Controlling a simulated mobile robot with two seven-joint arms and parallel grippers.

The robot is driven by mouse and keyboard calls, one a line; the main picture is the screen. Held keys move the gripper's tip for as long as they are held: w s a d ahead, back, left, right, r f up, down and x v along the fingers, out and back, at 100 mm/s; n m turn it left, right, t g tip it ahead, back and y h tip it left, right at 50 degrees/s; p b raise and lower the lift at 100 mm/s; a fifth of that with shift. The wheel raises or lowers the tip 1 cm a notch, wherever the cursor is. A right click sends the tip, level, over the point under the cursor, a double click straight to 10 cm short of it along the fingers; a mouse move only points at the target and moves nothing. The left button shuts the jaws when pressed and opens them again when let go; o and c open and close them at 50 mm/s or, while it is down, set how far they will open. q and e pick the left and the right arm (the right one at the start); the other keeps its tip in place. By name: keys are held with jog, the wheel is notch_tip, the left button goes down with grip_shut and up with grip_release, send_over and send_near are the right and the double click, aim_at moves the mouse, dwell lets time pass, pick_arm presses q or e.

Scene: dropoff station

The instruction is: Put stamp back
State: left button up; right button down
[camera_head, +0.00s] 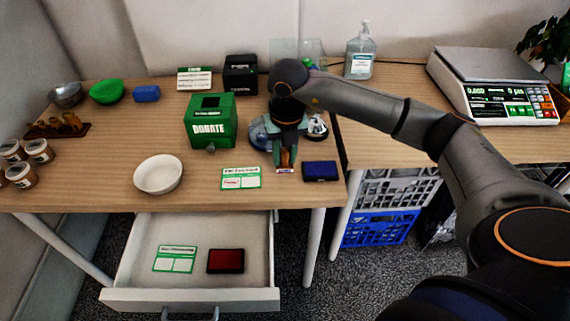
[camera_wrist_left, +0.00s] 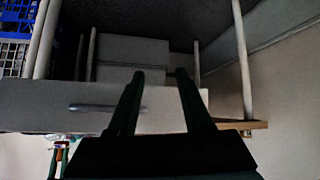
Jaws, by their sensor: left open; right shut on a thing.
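My right gripper (camera_head: 286,155) is pointed down over the front right of the wooden table in the head view. It is shut on a stamp (camera_head: 285,169), upright, with a reddish side and a pale base; the fingers hide much of it. I cannot tell whether its base touches the table. A dark blue ink pad (camera_head: 320,171) lies just right of it, and a green-and-white card (camera_head: 241,178) lies to its left. The open drawer (camera_head: 144,240) below holds a red ink pad (camera_head: 225,261) and another card (camera_head: 175,259). My left gripper (camera_wrist_left: 160,74) is open and empty in the left wrist view.
A green donation box (camera_head: 211,122), a white bowl (camera_head: 158,174) and a silver-and-dark object (camera_head: 317,127) stand near the right gripper. Jars (camera_head: 39,151) are at the left. A scale (camera_head: 494,85) and a pump bottle (camera_head: 360,52) stand on the right table.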

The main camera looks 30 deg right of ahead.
aim_at(285, 165)
jog(key=shift+w+d+f, duration=0.1)
jog(key=shift+f, duration=0.85)
jog(key=shift+w+d+f, duration=0.1)
jog(key=shift+f, duration=0.8)
jog(key=shift+f, duration=0.1)
jog(key=shift+f+b, duration=0.15)
jog(key=shift+b, duration=0.2)
jog(key=c, duration=0.6)
grip_release()
jog(key=r, duration=0.4)
jog(key=s+r+p, duration=0.1)
jog(key=r, duration=0.7)
jog(key=shift+s+a+r+p, duration=0.25)
jog(key=shift+p, duration=0.1)
